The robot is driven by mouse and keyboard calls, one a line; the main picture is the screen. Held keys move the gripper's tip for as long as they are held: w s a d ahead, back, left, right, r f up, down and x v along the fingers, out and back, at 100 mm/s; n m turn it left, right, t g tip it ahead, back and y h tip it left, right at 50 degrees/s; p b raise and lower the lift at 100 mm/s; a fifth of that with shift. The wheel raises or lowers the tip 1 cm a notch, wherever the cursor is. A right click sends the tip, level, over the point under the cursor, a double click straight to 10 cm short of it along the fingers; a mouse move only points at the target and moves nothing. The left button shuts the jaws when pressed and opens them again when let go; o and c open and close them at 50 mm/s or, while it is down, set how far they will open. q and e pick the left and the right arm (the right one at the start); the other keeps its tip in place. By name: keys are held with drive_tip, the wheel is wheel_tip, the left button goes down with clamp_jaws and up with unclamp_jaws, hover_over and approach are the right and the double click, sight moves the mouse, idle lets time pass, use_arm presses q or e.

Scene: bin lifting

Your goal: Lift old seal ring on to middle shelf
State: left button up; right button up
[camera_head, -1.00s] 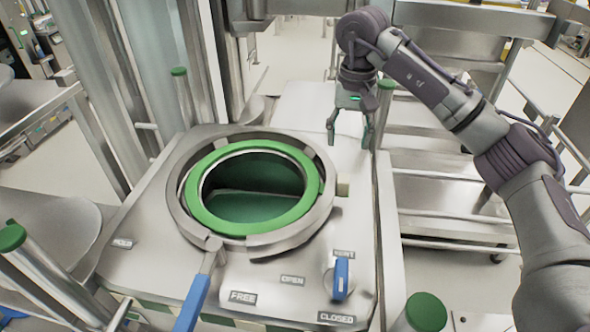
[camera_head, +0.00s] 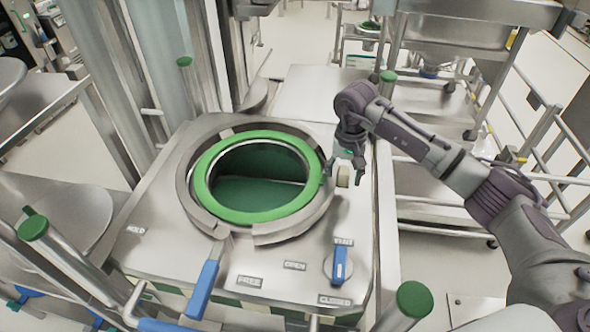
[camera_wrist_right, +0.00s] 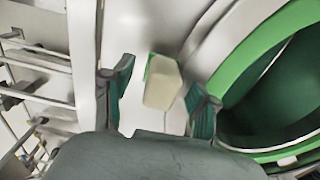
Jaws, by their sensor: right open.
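The green seal ring (camera_head: 204,180) sits around the round opening on top of the steel unit, inside a grey metal clamp collar (camera_head: 184,178). In the right wrist view the green ring (camera_wrist_right: 248,66) is at the right. My right gripper (camera_head: 346,180) is open just right of the collar, pointing down. In the right wrist view a cream block (camera_wrist_right: 162,83) lies in the gap between its open fingers (camera_wrist_right: 160,95); I cannot tell whether they touch it. The block also shows in the head view (camera_head: 343,177). My left gripper is not in view.
A steel rack with several shelves (camera_head: 425,178) stands to the right of the unit. A blue-handled lever (camera_head: 203,290) and a blue knob (camera_head: 339,265) are at the unit's front. Green-capped posts (camera_head: 413,299) stand around it.

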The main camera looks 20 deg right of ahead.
drive_tip(key=shift+f, duration=0.1)
drive_tip(key=shift+c, duration=0.5)
clamp_jaws()
